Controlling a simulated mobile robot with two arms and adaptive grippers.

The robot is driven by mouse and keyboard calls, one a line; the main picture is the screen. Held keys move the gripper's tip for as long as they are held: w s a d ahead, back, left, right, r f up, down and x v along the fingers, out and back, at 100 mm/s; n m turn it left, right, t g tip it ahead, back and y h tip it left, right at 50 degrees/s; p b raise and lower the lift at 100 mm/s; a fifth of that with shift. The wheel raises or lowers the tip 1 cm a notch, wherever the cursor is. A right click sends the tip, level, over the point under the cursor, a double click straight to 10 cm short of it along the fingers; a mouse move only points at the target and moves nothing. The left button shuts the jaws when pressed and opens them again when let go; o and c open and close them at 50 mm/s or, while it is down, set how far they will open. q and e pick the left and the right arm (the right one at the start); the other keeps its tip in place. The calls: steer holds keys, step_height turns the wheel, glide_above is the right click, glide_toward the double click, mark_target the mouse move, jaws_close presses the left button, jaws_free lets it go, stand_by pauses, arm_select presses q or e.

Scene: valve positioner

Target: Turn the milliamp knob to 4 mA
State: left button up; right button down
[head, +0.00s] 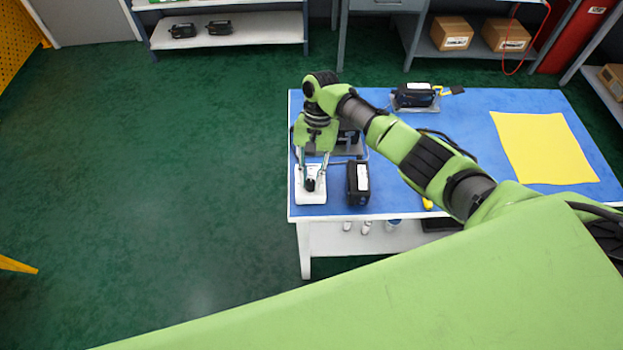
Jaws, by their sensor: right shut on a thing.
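A small white box (311,197) lies at the front left corner of the blue-topped table. A dark knob (310,184) stands on its upper face. My right gripper (312,174) points down over the box, with its fingers on either side of the knob and shut on it. The knob's pointer and any scale marks are too small to read. My left gripper does not show.
A black device (358,183) stands just right of the white box. A grey and black unit (349,142) sits behind, partly hidden by my right arm. Another black device (414,95) lies at the back. A yellow sheet (543,148) covers the table's right part. Open green floor lies left.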

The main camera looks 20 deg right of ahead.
steer(key=n+h, duration=0.1)
steer(key=n, duration=0.2)
steer(key=shift+a+n+b, duration=0.15)
steer(key=shift+n+b, duration=0.2)
steer(key=shift+n, duration=0.05)
steer(key=n+h, duration=0.1)
steer(key=n, duration=0.1)
steer(key=shift+n+g, duration=0.3)
steer(key=shift+n, duration=0.1)
steer(key=shift+a+n+h, duration=0.15)
steer(key=shift+n+h, duration=0.55)
steer(key=shift+n, duration=0.5)
steer(key=shift+n+h+p, duration=0.45)
steer(key=shift+n+h, duration=0.05)
steer(key=shift+n, duration=1)
steer(key=shift+t, duration=0.4)
steer(key=c, duration=1.8)
jaws_free()
steer(key=shift+c, duration=0.2)
steer(key=shift+r, duration=0.1)
steer(key=v, duration=1.1)
steer(key=shift+w+a+r, duration=0.15)
steer(key=shift+w+r, duration=0.05)
steer(key=shift+r, duration=0.15)
